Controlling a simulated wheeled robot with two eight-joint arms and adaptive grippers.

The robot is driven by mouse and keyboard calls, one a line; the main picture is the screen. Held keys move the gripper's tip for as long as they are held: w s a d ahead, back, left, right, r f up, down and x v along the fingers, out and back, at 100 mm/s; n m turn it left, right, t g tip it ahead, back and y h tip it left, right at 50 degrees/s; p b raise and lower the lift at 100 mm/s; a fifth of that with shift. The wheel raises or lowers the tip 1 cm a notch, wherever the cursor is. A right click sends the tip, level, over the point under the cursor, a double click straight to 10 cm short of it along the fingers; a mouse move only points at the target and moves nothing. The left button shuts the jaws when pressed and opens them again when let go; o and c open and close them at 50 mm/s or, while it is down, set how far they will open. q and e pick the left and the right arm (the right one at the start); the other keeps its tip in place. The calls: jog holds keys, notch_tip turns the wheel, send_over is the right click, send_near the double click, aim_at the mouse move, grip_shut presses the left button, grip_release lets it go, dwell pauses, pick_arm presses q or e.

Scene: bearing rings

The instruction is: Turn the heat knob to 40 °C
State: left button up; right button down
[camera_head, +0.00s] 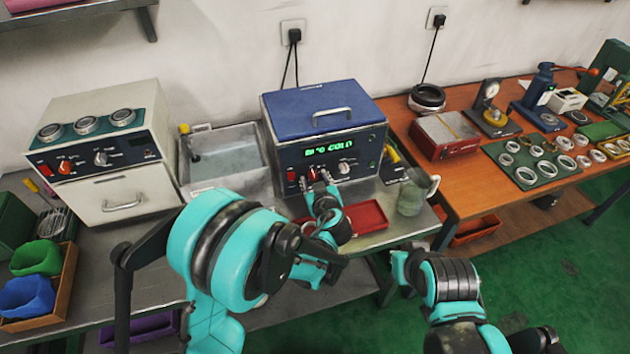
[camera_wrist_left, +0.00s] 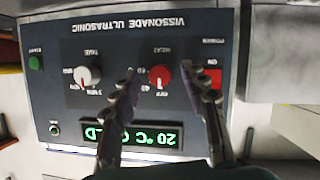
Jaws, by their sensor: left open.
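The blue ultrasonic cleaner (camera_head: 325,128) stands on the metal bench against the wall. Its red heat knob (camera_wrist_left: 160,75) shows in the left wrist view, where the panel appears upside down, with the label HEAT beside it. My left gripper (camera_wrist_left: 160,74) is open, with one finger on each side of the heat knob. I cannot tell whether the fingers touch it. The green display (camera_wrist_left: 140,135) seems to read 20 °C and COLD, partly covered by a finger. No right gripper shows in the head view, only parts of my right arm.
The white time knob (camera_wrist_left: 88,75) and red power switch (camera_wrist_left: 207,78) flank the heat knob. A red tray (camera_head: 365,217) lies in front of the cleaner and a glass beaker (camera_head: 412,198) stands at its right. A metal sink (camera_head: 222,160) is at its left.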

pick_arm(q)
grip_shut()
jog(key=shift+d+m+g+y, duration=0.2)
jog(key=shift+m+g+y, duration=0.2)
jog(key=shift+m+y, duration=0.65)
jog(key=shift+w+d+m+y+b, duration=0.1)
jog(key=shift+m+y+b, duration=0.4)
jog(key=shift+m, duration=0.55)
jog(key=shift+d+m+y+b, duration=0.1)
jog(key=shift+m+y+b, duration=0.25)
jog(key=shift+m+y, duration=0.8)
jog(key=shift+m, duration=0.45)
